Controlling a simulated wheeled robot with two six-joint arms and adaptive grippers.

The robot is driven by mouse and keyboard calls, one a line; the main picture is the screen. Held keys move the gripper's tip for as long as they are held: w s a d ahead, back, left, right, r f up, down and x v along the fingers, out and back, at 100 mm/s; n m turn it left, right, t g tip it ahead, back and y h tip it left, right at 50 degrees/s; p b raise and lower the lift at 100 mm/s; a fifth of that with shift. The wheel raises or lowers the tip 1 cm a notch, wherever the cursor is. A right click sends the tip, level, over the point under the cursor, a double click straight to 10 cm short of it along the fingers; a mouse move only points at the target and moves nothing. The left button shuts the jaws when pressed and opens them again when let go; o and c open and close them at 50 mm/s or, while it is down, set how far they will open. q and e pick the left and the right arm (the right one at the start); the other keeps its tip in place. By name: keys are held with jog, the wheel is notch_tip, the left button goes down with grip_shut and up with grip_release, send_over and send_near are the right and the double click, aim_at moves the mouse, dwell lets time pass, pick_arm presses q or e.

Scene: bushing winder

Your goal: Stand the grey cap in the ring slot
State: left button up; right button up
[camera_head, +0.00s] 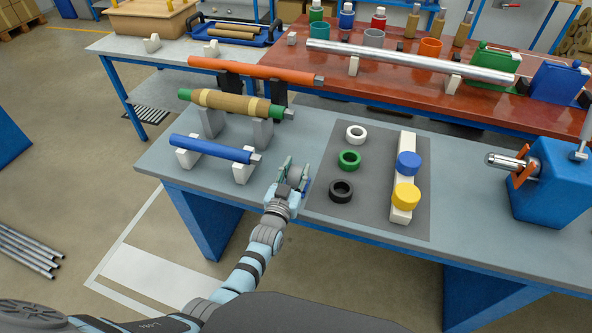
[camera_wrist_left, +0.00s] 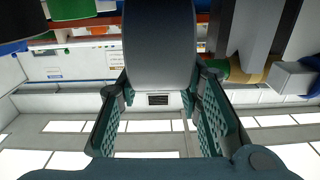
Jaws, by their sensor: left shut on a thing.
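My left gripper (camera_head: 293,181) is shut on the grey cap (camera_head: 295,172) and holds it at the left edge of the dark mat. In the left wrist view, the grey cap (camera_wrist_left: 160,50) sits between the two green finger pads (camera_wrist_left: 157,115). A white rack (camera_head: 405,142) on the mat carries a blue cap (camera_head: 408,165) and a yellow cap (camera_head: 405,195); its far end is bare. A white ring (camera_head: 356,134), a green ring (camera_head: 349,159) and a black ring (camera_head: 341,190) lie left of the rack. I cannot tell which place is the ring slot.
A blue roller (camera_head: 212,149) and a tan roll (camera_head: 230,103) rest on stands left of my gripper. A blue winder (camera_head: 550,180) stands at the right. The dark mat (camera_head: 375,215) has free room between the rings and the rack.

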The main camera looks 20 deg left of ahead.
pick_arm(q)
jog(key=shift+f+b, duration=0.4)
jog(key=o, duration=1.2)
jog(key=shift+o, duration=0.2)
jog(key=s, duration=0.7)
jog(key=shift+s+a+r, duration=0.1)
jog(key=shift+s+a, duration=0.1)
jog(key=shift+s, duration=0.1)
jog(key=shift+w, duration=0.1)
